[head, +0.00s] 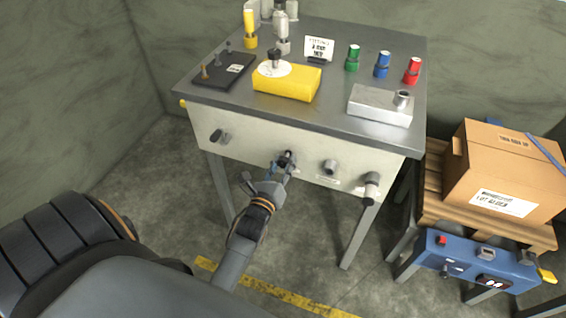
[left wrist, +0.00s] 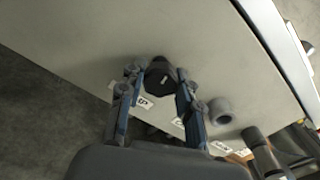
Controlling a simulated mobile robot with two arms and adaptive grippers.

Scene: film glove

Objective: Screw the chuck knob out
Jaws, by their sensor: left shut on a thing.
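The chuck knob, a dark round knob (head: 287,157), sits on the pale front panel of the grey workbench (head: 300,140), second from the left. Small labels beside the knob are partly hidden by the fingers. My right gripper is in neither view.
Other panel fittings are a dark knob (head: 219,136) at left, a grey socket (head: 330,167) and a handle (head: 370,188) at right. A yellow block (head: 287,84) and coloured cylinders stand on top. A cardboard box (head: 506,172) and a blue unit (head: 478,263) are at right.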

